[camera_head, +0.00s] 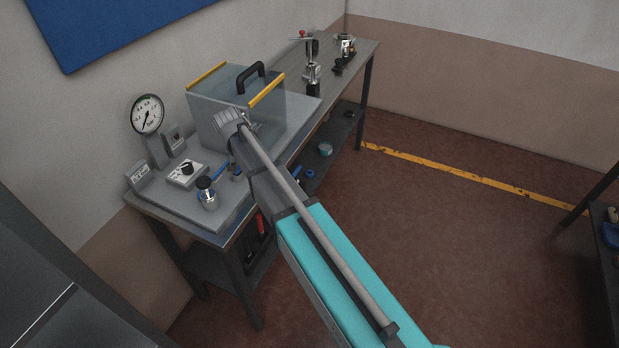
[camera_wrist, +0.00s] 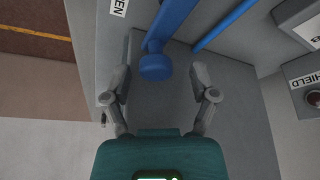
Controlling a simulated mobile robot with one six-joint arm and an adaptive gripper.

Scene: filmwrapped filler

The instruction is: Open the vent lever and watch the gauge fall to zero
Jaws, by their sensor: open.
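The vent lever (camera_wrist: 168,32) is blue with a rounded end and shows in the top middle of the wrist view. My gripper (camera_wrist: 160,82) is open, with its two fingers on either side of the lever's rounded end. I cannot tell whether they touch it. A label ending in "EN" is beside the lever. In the head view my arm hides most of my gripper at the bench. The round white gauge (camera_head: 148,115) stands on a grey post at the back left of the bench. Its dial is too small to read surely.
A clear-walled box (camera_head: 213,119) with yellow edges and a black handle stands behind my arm. A small control box (camera_head: 186,173) and a metal valve (camera_head: 208,199) are at the near left. A blue tube (camera_wrist: 224,25) runs close to the lever.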

